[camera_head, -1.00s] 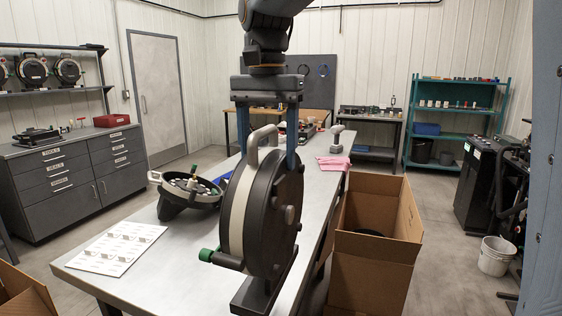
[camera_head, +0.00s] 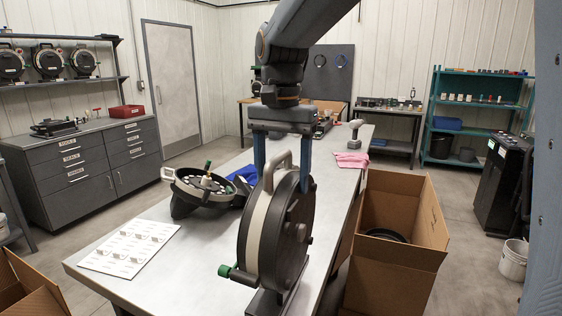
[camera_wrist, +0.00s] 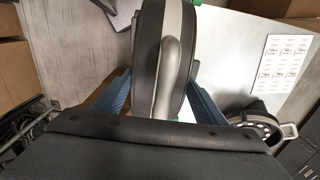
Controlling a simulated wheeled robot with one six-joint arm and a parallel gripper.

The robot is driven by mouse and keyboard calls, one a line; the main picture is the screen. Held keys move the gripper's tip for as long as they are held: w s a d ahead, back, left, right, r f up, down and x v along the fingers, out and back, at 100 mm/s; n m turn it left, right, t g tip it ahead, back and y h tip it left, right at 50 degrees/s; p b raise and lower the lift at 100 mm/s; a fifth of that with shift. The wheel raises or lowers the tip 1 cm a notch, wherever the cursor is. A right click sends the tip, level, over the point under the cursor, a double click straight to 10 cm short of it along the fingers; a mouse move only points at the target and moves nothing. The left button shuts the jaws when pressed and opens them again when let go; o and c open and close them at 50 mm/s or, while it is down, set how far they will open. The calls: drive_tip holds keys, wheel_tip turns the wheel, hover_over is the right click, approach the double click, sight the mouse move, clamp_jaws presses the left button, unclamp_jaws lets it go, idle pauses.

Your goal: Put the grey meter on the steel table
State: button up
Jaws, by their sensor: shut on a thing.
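The grey meter (camera_head: 255,231) is a large upright disc with a pale grey rim, black faces, a top handle, a green-ended crank and a dark foot. My gripper (camera_head: 284,176) has its two blue fingers on either side of the meter's upper part and is shut on it. The meter shows at the right front edge of the steel table (camera_head: 190,266); I cannot tell whether its foot touches the top. In the wrist view, the meter (camera_wrist: 172,60) stands between the fingers (camera_wrist: 160,92), its handle facing the camera.
An open meter (camera_head: 207,187), a blue cloth (camera_head: 241,173) and a white card sheet (camera_head: 130,247) lie on the table's left side. A pink cloth (camera_head: 351,160) lies farther back. An open cardboard box (camera_head: 392,270) stands right of the table. Bare steel shows in the front middle.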

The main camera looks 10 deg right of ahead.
sight(282, 153)
drive_tip(key=shift+f+p, duration=0.5)
drive_tip(key=shift+f, duration=1.4)
drive_tip(key=o, duration=2.1)
drive_tip(key=shift+f, duration=0.15)
wheel_tip(282, 153, up, 12)
drive_tip(key=b, duration=0.3)
drive_tip(key=shift+r, duration=0.25)
